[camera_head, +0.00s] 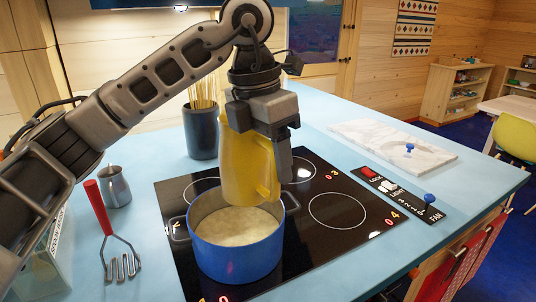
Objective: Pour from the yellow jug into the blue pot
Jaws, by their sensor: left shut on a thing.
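The yellow jug (240,165) is held above the blue pot, slightly tilted, its lower end just over the back of the pot's rim. My left gripper (283,158) is shut on the jug at its right side, where the handle seems to be; the fingers partly hide it. The blue pot (238,258) stands on the black cooktop and holds a pale, cream-coloured content (236,228). No stream between jug and pot can be made out. My right gripper is not in view.
The black cooktop (335,240) has a free ring at right. A dark utensil holder (202,135), a metal pitcher (115,186) and a red-handled masher (97,205) stand or lie left. A marble board (385,140) and control panel (398,192) are right.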

